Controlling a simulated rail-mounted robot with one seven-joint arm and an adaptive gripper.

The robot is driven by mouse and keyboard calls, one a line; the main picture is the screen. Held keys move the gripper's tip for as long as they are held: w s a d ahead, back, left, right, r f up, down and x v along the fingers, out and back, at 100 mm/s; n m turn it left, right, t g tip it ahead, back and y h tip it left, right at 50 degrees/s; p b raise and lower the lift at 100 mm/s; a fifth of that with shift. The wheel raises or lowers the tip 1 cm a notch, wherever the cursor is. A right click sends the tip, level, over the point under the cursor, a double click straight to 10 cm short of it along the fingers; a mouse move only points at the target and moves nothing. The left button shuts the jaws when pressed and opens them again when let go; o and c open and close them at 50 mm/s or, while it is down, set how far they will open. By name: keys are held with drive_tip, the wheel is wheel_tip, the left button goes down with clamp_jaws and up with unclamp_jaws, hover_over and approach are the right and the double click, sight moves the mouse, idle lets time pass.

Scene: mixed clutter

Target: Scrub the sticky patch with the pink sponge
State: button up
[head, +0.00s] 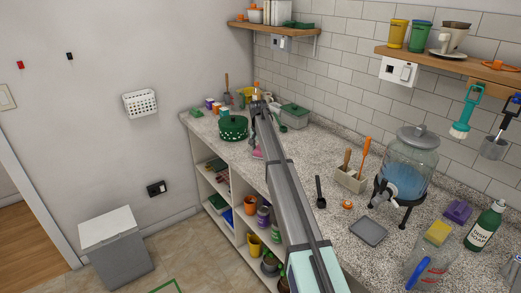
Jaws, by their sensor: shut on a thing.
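My arm reaches away along the counter (335,205), and my gripper (256,146) points down near its front edge, beyond the middle. My gripper is shut on the pink sponge (257,154), which shows as a small pink piece under the fingers. The arm covers part of it, and I cannot tell whether it touches the counter. I cannot make out the sticky patch; the arm hides part of the counter there.
A lidded container (294,116) stands behind to the right. A utensil holder (351,178), water dispenser (406,170) and soap bottle (484,226) stand nearer. Open shelves (238,205) lie below the counter.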

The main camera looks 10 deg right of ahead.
drive_tip(key=shift+w+a, duration=0.5)
drive_tip(key=shift+w, duration=0.4)
drive_tip(key=shift+w+a, duration=0.5)
drive_tip(key=shift+w, duration=0.35)
drive_tip(key=shift+f, duration=0.1)
drive_tip(key=shift+s+d, duration=0.1)
drive_tip(key=shift+s, duration=0.05)
drive_tip(key=shift+s+d+p, duration=0.2)
drive_tip(key=shift+s+d, duration=0.25)
drive_tip(key=shift+s, duration=0.45)
drive_tip(key=shift+s+d+p, duration=0.2)
drive_tip(key=shift+s+d, duration=0.25)
drive_tip(key=shift+s, duration=0.4)
drive_tip(key=shift+w+r, duration=0.1)
drive_tip(key=shift+r, duration=0.4)
drive_tip(key=shift+r+p, duration=1.3)
drive_tip(key=shift+r, duration=1.3)
drive_tip(key=shift+r, duration=0.1)
